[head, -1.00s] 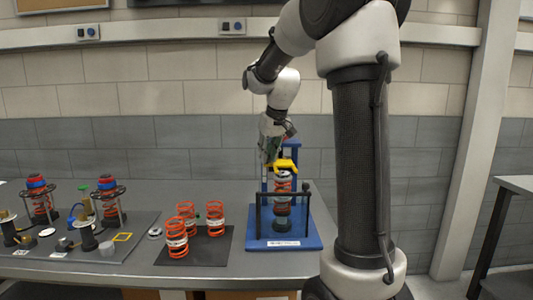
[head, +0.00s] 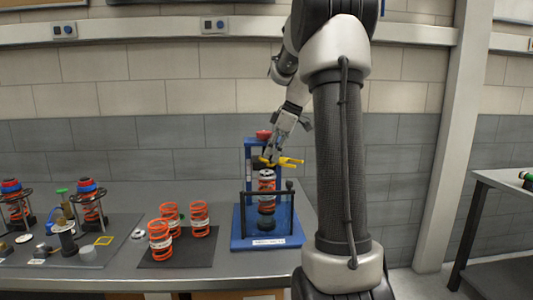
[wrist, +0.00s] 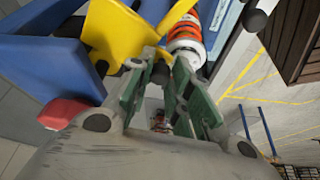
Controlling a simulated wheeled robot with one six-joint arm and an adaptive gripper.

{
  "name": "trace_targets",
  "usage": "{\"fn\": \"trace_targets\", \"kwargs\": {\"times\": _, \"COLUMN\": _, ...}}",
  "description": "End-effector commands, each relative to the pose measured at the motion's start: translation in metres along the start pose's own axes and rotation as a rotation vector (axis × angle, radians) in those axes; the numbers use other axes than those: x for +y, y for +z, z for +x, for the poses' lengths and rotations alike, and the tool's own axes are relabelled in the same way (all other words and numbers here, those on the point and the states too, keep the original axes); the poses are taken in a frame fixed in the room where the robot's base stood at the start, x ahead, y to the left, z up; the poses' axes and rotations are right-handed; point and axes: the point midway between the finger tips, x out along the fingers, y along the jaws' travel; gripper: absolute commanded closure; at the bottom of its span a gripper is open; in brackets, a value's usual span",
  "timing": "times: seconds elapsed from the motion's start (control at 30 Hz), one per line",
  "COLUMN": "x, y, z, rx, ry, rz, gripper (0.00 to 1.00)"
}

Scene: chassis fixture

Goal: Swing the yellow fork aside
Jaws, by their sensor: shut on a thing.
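The yellow fork (head: 291,161) sits high on the blue fixture (head: 236,240), above the upright orange-spring strut (head: 267,200), and sticks out to the right. My gripper (head: 270,157) is at the fork's left part, in front of the blue column. In the wrist view, the fork (wrist: 118,32) lies just beyond my fingertips (wrist: 160,72), which are closed around a small dark peg beside the yellow part. The fingers hide much of this grip. The strut (wrist: 186,38) shows beyond the fingertips.
A red knob (head: 263,134) tops the blue column. A dark bar frame (head: 243,212) stands in front of the strut. Several orange springs (head: 159,242) stand on a dark mat to the left. More assembled struts (head: 91,205) stand further left. The air right of the fixture is clear up to my arm.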

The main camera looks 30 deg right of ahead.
Motion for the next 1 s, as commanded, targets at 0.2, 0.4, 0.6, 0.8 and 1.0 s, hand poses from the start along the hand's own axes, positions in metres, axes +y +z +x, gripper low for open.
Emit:
{"fn": "trace_targets", "kwargs": {"times": 0.2, "x": 0.010, "y": 0.011, "z": -0.005, "rx": 0.000, "ry": -0.066, "rz": -0.164, "gripper": 1.00}}
{"fn": "trace_targets", "kwargs": {"times": 0.4, "x": 0.017, "y": 0.018, "z": -0.008, "rx": 0.001, "ry": -0.112, "rz": -0.278, "gripper": 1.00}}
{"fn": "trace_targets", "kwargs": {"times": 0.6, "x": 0.021, "y": 0.021, "z": -0.009, "rx": 0.001, "ry": -0.140, "rz": -0.346, "gripper": 1.00}}
{"fn": "trace_targets", "kwargs": {"times": 0.8, "x": 0.023, "y": 0.023, "z": -0.010, "rx": 0.000, "ry": -0.152, "rz": -0.375, "gripper": 1.00}}
{"fn": "trace_targets", "kwargs": {"times": 1.0, "x": 0.023, "y": 0.023, "z": -0.010, "rx": 0.000, "ry": -0.153, "rz": -0.380, "gripper": 1.00}}
